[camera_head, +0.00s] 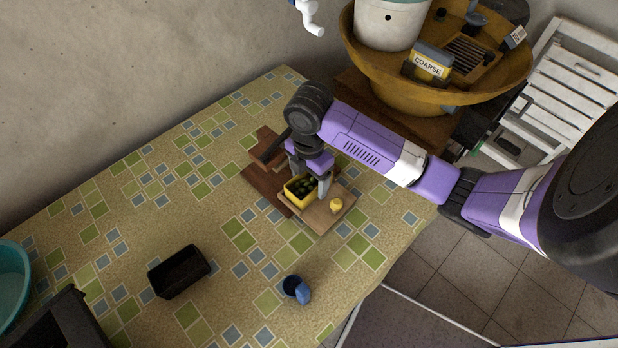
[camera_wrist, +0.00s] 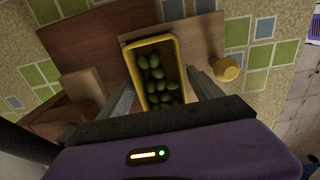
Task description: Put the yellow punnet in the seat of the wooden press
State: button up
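The yellow punnet (camera_head: 297,199) holds several dark green fruits and sits upright low over the wooden press (camera_head: 270,188). It also shows in the wrist view (camera_wrist: 178,55), with its far end over a lighter tan board (camera_head: 318,219) and the darker brown wood to its left. I cannot tell whether its base is fully down in the seat. My gripper (camera_head: 309,172) is over the punnet, with one finger on each side. In the wrist view the fingers (camera_wrist: 161,76) look slightly apart from its walls, so the gripper appears open around it. The punnet's near end is hidden behind my gripper.
A small yellow knob (camera_head: 336,205) stands on the tan board, close right of the punnet. A brown block (camera_head: 266,148) rises at the press's back. A black tray (camera_head: 178,271) and blue cup (camera_head: 297,289) stand nearer on the patterned table, with free room between.

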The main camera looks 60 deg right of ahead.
aim_at(309, 189)
jog(key=shift+r, duration=0.1)
notch_tip(309, 189, up, 12)
jog(key=p, duration=0.1)
jog(key=w+a+r+m+t+y, duration=0.25)
jog(key=w+a+r+t, duration=0.2)
jog(key=a, duration=0.55)
jog(key=w+a+r+m+t+y, duration=0.2)
jog(key=w+a+r+m+t, duration=0.15)
jog(key=w+a, duration=0.45)
jog(key=w+a+r+m+t+y, duration=0.2)
jog(key=w+a+r+m+t, duration=0.15)
jog(key=a, duration=0.85)
jog(key=s+d+f+m+t+h, duration=0.25)
jog(key=s+f+m, duration=0.2)
jog(key=s, duration=0.45)
jog(key=s+d+f+m+t+h, duration=0.1)
jog(key=s+f+m+h, duration=0.3)
jog(key=s, duration=0.5)
jog(key=s+d+r+n, duration=0.1)
jog(key=s+d, duration=0.3)
jog(key=s, duration=0.4)
jog(key=s+d+n, duration=0.1)
jog(key=s+d, duration=0.2)
jog(key=s, duration=0.5)
jog(key=shift+s+d+r+n, duration=0.25)
jog(key=shift+d+r+n, duration=0.1)
jog(key=shift+n, duration=0.05)
